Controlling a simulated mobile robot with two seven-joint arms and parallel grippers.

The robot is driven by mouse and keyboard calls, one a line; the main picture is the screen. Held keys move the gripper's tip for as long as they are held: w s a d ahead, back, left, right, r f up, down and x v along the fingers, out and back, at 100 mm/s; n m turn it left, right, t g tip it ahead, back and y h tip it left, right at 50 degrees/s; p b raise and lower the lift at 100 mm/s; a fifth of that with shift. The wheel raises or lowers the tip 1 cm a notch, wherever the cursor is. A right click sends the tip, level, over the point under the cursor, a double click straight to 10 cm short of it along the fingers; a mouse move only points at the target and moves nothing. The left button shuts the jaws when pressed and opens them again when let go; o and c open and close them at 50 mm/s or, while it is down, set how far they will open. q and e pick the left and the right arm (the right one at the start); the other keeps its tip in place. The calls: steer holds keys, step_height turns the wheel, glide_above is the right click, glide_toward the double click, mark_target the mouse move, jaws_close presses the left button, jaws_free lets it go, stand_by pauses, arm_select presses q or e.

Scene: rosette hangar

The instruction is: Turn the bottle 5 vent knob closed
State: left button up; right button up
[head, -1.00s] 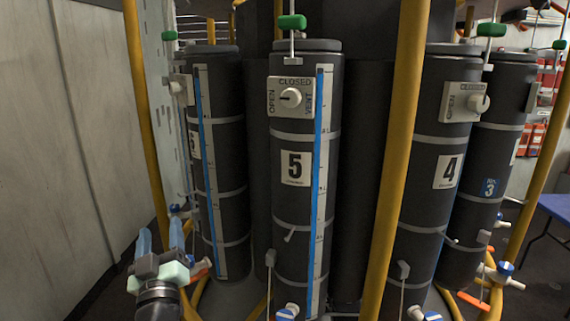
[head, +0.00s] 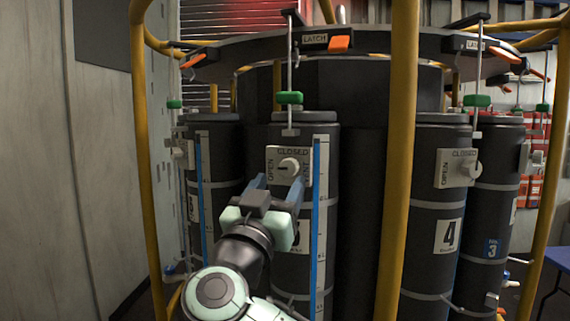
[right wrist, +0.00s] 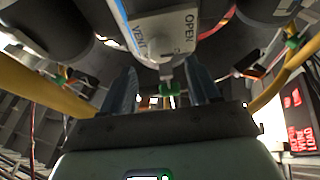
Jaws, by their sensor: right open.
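Bottle 5 (head: 290,225) is a dark upright cylinder in the middle of the head view. Near its top is a white plate (head: 273,154) marked OPEN on the left, CLOSED above and VENT on the right. The round vent knob (head: 289,166) sits on this plate; I cannot tell surely which mark it points to. My right gripper (head: 276,185) is open, its two fingers just below and in front of the knob, apparently apart from it. In the right wrist view the fingers (right wrist: 161,66) stand apart with the plate (right wrist: 175,25) beyond them. My left gripper is out of view.
A yellow post (head: 400,150) stands right of bottle 5, and another (head: 144,150) on the left. Bottle 4 (head: 435,205) with its own knob is to the right. A green handle (head: 289,98) on a rod hangs above bottle 5, under an orange latch (head: 339,43).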

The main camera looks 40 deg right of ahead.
mark_target(287, 168)
steer(key=p+x, duration=0.1)
steer(key=x, duration=0.3)
steer(key=shift+w+d+r, duration=0.1)
steer(key=shift+w+d, duration=0.1)
steer(key=shift+w, duration=0.1)
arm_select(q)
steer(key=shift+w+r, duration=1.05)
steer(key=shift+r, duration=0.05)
arm_select(e)
steer(key=shift+s, duration=0.1)
steer(key=c, duration=1)
steer(key=shift+c, duration=0.2)
